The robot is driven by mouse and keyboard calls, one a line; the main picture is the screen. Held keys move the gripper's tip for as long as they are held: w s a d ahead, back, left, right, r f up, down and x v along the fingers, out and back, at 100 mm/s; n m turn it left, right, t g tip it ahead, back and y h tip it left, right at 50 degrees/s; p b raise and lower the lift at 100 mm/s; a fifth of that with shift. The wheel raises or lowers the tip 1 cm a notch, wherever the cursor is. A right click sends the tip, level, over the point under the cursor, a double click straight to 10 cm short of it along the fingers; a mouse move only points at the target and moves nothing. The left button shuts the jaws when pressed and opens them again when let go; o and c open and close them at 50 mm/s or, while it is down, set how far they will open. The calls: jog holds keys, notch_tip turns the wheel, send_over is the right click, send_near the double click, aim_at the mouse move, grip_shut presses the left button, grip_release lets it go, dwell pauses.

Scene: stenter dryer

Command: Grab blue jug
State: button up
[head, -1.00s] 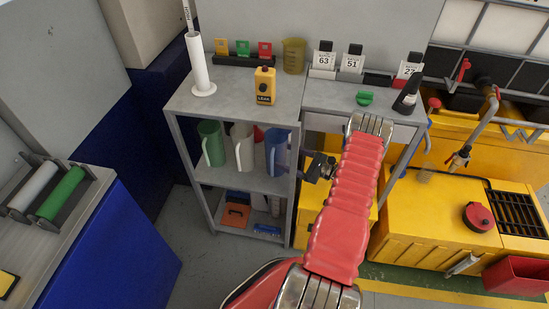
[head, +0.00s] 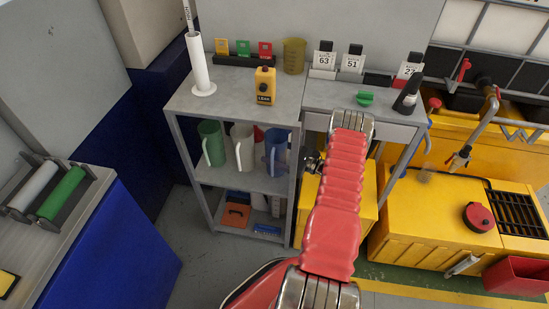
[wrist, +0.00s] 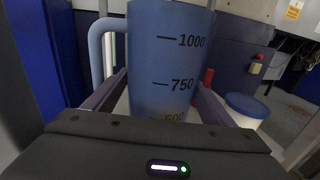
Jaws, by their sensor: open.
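The blue jug (head: 277,148) stands upright on the upper shelf of the grey rack, at the right end of a row of jugs. In the wrist view the blue jug (wrist: 168,60) fills the middle, with dark markings 1000 and 750 on it and its handle at the left. My gripper (head: 313,162) is beside the jug's right side in the head view, partly hidden by my red arm. In the wrist view its two fingers are apart, one on each side of the jug's body. I cannot tell whether they touch it.
A white jug (head: 243,146) and a green jug (head: 211,143) stand to the left on the same shelf. The rack's top (head: 235,98) lies close above the jugs, and its right post (head: 296,185) is near my gripper. A white tub with a blue lid (wrist: 246,108) shows at right.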

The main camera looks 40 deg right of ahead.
jog(key=shift+c, duration=0.7)
jog(key=c, duration=0.7)
jog(key=shift+r, duration=0.1)
jog(key=s+d+r, duration=0.1)
jog(key=s+d, duration=0.2)
jog(key=s, duration=0.1)
jog(key=s+d+r, duration=0.1)
jog(key=s+d, duration=0.3)
jog(key=s, duration=0.1)
jog(key=s+d+r, duration=0.1)
jog(key=s+d, duration=0.3)
jog(key=s, duration=0.1)
jog(key=shift+s+r, duration=0.1)
jog(key=shift+r, duration=0.05)
